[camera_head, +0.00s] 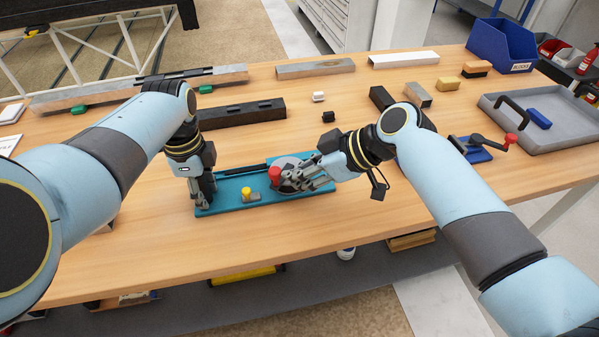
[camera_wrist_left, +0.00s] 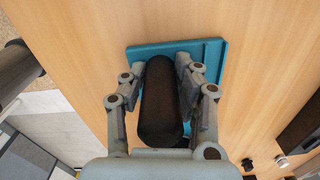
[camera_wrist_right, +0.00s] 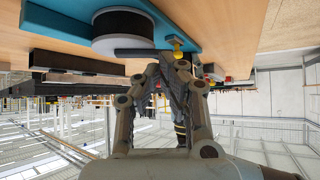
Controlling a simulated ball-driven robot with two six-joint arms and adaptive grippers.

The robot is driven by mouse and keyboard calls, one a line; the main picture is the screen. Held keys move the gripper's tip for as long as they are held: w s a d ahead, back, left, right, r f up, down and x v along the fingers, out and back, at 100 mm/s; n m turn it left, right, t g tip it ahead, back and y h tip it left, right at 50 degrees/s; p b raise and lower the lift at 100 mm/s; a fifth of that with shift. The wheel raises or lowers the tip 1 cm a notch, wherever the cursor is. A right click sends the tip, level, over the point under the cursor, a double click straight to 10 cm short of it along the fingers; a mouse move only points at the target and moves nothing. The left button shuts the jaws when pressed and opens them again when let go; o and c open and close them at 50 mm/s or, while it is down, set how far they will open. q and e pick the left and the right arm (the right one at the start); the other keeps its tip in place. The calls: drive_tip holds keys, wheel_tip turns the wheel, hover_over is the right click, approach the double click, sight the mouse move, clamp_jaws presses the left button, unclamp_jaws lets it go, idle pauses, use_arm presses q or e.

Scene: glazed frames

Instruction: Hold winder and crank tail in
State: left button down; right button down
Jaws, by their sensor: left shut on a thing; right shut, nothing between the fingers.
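The winder has a flat teal base (camera_head: 225,206) on the table, with a round drum (camera_wrist_right: 125,28), a red crank knob (camera_head: 275,174) and a small yellow-topped part (camera_head: 246,192). A thin dark strip (camera_head: 243,169), perhaps the tail, runs along the base's far side. My left gripper (camera_head: 207,195) is at the base's left end, shut around an upright black cylindrical grip (camera_wrist_left: 160,105). My right gripper (camera_head: 300,182) is over the drum end, beside the red knob. Its fingers (camera_wrist_right: 175,75) are shut and empty, close to the crank arm (camera_wrist_right: 150,50). They hide part of the drum.
A dark bar (camera_head: 240,112) and small blocks (camera_head: 318,96) lie behind the winder. A blue device (camera_head: 470,150) with a red knob and a grey tray (camera_head: 555,135) are at the right. The table front (camera_head: 170,245) is clear.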

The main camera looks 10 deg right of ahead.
sight(274, 174)
drive_tip(key=shift+a+m+t+h, duration=0.3)
drive_tip(key=shift+a+m+t, duration=0.15)
drive_tip(key=shift+m, duration=0.25)
drive_tip(key=shift+a, duration=0.1)
drive_tip(key=shift+w+a, duration=0.15)
drive_tip(key=shift+a, duration=0.85)
drive_tip(key=shift+w+a, duration=0.3)
drive_tip(key=shift+a, duration=0.3)
drive_tip(key=shift+w+a, duration=0.1)
drive_tip(key=shift+a, duration=0.05)
idle(1.0)
